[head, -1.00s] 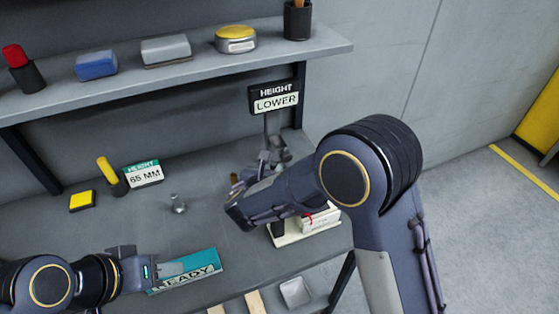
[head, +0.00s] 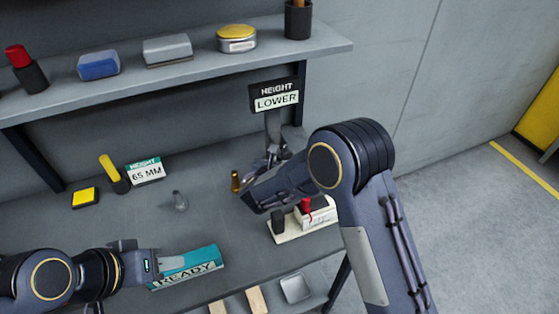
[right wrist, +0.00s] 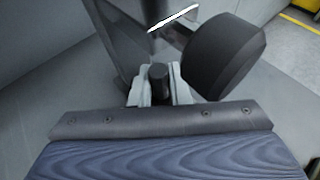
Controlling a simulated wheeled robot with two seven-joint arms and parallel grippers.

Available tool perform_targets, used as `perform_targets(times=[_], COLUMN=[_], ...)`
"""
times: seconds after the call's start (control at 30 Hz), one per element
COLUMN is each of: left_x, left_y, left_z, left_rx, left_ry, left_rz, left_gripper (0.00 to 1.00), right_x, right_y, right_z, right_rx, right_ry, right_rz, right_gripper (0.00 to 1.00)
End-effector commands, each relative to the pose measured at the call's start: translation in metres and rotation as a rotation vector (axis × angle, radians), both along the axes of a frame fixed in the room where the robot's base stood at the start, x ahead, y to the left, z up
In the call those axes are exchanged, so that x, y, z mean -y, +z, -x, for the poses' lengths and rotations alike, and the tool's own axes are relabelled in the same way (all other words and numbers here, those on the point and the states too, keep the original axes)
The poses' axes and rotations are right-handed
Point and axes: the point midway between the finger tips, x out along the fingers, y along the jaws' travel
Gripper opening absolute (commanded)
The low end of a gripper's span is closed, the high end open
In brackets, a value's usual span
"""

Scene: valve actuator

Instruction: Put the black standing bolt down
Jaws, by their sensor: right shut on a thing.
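In the right wrist view, the black bolt (right wrist: 160,77) stands upright between the fingers of my right gripper (right wrist: 159,94), which is shut on it. In the head view my right gripper (head: 272,161) is beside the post of the height sign, partly behind my own arm; I cannot make out the bolt there or whether it touches the table. My left gripper (head: 150,264) is at the left end of a teal READY block (head: 196,266); its jaw gap is unclear.
The LOWER height sign (head: 276,96) rises behind my right gripper. A white base (head: 285,237) with dark and red parts is at the right. The 65 MM card (head: 146,172) is at the left.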

Motion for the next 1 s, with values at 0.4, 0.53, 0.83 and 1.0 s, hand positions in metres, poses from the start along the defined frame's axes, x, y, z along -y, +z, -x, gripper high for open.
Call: perform_targets(times=[0.4,0.53,0.83,1.0], left_x=[0.000,0.000,0.000,0.000], left_y=[0.000,0.002,-0.012,-0.016], left_z=[0.000,0.000,0.000,0.000], left_rx=[0.000,0.001,0.000,0.000], left_ry=[0.000,0.000,0.000,0.000], left_rz=[0.000,0.000,0.000,0.000], left_gripper=[0.38,0.38,0.38,0.38], right_x=[0.000,-0.002,-0.018,-0.025], right_y=[0.000,0.004,0.027,0.040], right_z=[0.000,0.005,0.061,0.089], right_rx=[0.000,0.000,0.001,0.001], right_ry=[0.000,0.003,0.006,0.004], right_rz=[0.000,-0.001,-0.001,-0.001], right_gripper=[0.25,0.25,0.25,0.25])
